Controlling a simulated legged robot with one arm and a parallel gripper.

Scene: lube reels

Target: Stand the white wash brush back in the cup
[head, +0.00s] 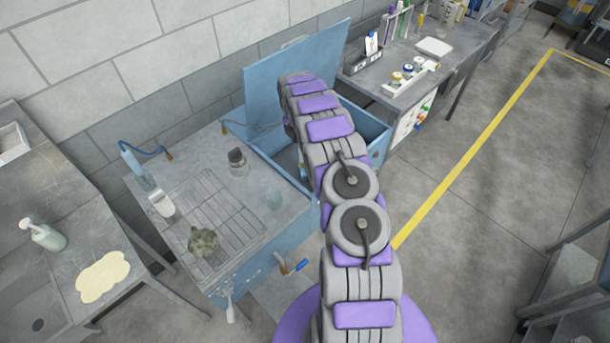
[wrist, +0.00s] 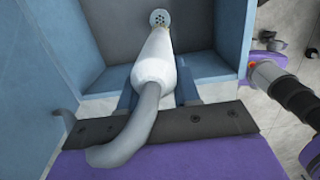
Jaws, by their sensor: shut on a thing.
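The white wash brush (wrist: 154,65) is in the wrist view, a smooth white tapered body with a thick grey bent tail curling back toward me. My gripper (wrist: 157,85) is shut on it, with a blue-grey finger on each side. The white body points away, toward a round face with small holes at its far end. In the head view my arm reaches over the open blue washer (head: 262,140), and it hides the gripper and the brush. A grey cup-like container (head: 238,162) stands on the worktop beside the washer opening; I cannot tell whether it is the cup.
A wire rack (head: 222,212) with a greenish lump (head: 202,242) lies on the worktop. The raised blue lid (head: 290,65) rises behind my arm. A grey bench (head: 400,60) with trays stands beyond.

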